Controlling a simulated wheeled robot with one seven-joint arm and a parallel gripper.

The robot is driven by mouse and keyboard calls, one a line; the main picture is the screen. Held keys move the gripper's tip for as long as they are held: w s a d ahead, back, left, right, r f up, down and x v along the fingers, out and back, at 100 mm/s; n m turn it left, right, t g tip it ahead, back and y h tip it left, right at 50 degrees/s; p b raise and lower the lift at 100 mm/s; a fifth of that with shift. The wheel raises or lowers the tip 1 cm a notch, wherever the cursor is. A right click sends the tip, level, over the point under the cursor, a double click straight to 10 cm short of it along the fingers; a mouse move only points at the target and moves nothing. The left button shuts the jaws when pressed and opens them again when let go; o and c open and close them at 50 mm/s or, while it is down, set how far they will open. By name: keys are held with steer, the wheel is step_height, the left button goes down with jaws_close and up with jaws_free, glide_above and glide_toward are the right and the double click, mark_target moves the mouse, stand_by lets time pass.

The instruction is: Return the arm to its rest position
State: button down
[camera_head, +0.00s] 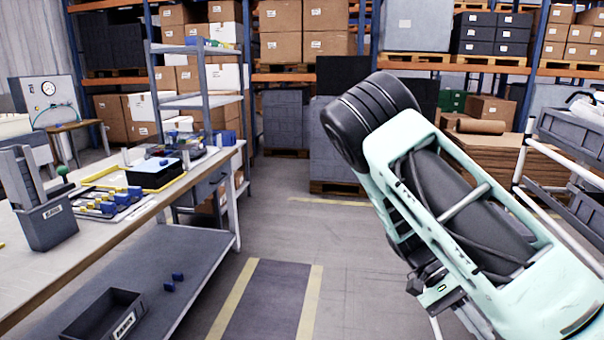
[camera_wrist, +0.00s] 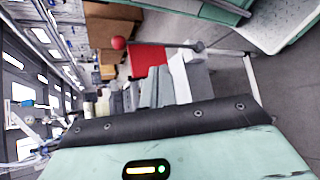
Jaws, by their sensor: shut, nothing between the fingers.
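My arm fills the right half of the head view, folded as mint-green links with a black ribbed joint at the upper end. It is raised above the floor to the right of the workbench (camera_head: 150,212), apart from it. Lower down, a small dark and mint part of my arm with a green light shows. My gripper's fingers do not show in either view. In the wrist view, a mint-green part of my own body with a black edge strip and a lit indicator fills the bottom.
The bench carries a grey bin (camera_head: 50,226), a yellow-edged tray (camera_head: 97,176) and blue parts (camera_head: 126,198). A dark bin (camera_head: 104,318) lies on its lower shelf. A cart (camera_head: 575,140) stands at the right. The floor aisle (camera_head: 275,240) is clear. A red ball (camera_wrist: 118,43) shows in the wrist view.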

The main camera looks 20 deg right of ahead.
steer(key=a+r+n+t+p, duration=0.1)
steer(key=a+r+n+t, duration=0.15)
steer(key=a, duration=0.35)
steer(key=w+a+r+n+t+y+p, duration=0.1)
steer(key=a+r+n+t, duration=0.1)
steer(key=a+n, duration=0.3)
steer(key=a+r+n+t+p, duration=0.1)
steer(key=a+r+n+t, duration=0.15)
steer(key=a, duration=0.55)
steer(key=s+a+r+n+t+y+p, duration=0.2)
steer(key=s+a+r+n+t, duration=0.3)
steer(key=a+r+n, duration=0.3)
steer(key=s+a+r, duration=0.1)
steer(key=a, duration=0.2)
steer(key=shift+s+a+r+t, duration=0.15)
steer(key=shift+s+r+t, duration=0.05)
steer(key=shift+t, duration=0.1)
